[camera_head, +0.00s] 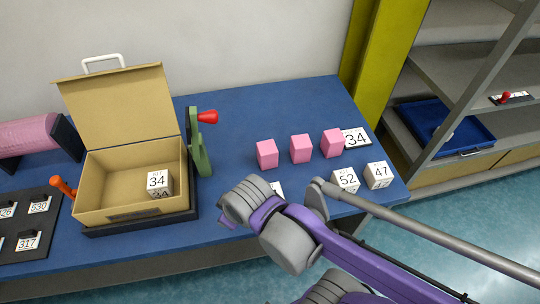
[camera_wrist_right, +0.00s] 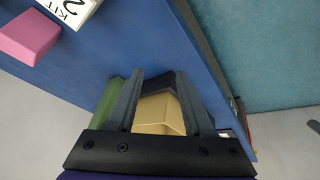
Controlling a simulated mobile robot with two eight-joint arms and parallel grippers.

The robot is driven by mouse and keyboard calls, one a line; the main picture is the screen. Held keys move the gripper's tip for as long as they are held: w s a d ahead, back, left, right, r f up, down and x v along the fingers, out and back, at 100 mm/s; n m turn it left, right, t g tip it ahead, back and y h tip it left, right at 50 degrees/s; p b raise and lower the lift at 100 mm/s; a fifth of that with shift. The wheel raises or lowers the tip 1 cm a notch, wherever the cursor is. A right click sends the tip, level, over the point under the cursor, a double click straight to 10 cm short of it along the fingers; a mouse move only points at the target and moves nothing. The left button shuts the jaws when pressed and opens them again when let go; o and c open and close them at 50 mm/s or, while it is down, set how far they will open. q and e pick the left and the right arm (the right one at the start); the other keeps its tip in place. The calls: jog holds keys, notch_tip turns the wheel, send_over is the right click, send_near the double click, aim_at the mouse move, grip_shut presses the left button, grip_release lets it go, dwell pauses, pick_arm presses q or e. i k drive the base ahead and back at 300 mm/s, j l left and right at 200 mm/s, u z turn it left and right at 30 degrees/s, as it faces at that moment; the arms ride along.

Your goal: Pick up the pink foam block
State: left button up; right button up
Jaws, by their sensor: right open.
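Three pink foam blocks stand in a row on the blue table: a left one (camera_head: 267,154), a middle one (camera_head: 301,149) and a right one (camera_head: 332,143). They are separate from each other. One pink block (camera_wrist_right: 28,36) shows at the upper left of the right wrist view. My right gripper (camera_wrist_right: 159,76) is open, with the cardboard box seen beyond and between its fingers. No pink block is between them. In the head view my right arm reaches in from the lower right, in front of the blocks; its fingers are hidden there. My left gripper is not in view.
An open cardboard box (camera_head: 90,203) holds a white kit cube (camera_head: 159,182) marked 34. A green lever (camera_head: 199,150) with a red knob stands beside it. White cubes marked 52 (camera_head: 345,180) and 47 (camera_head: 377,175) stand near the right edge. A yellow post (camera_head: 383,70) rises behind.

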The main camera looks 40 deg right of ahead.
aim_at(268, 153)
jog(key=j+z, duration=0.1)
jog(key=z, duration=1.2)
jog(key=i+l+z, duration=0.1)
jog(key=i+z, duration=0.2)
jog(key=l+u, duration=0.35)
jog(key=i+l+u, duration=0.1)
jog(key=l+u, duration=0.3)
jog(key=l, duration=0.15)
jog(key=l+u, duration=0.35)
jog(key=k+l, duration=0.05)
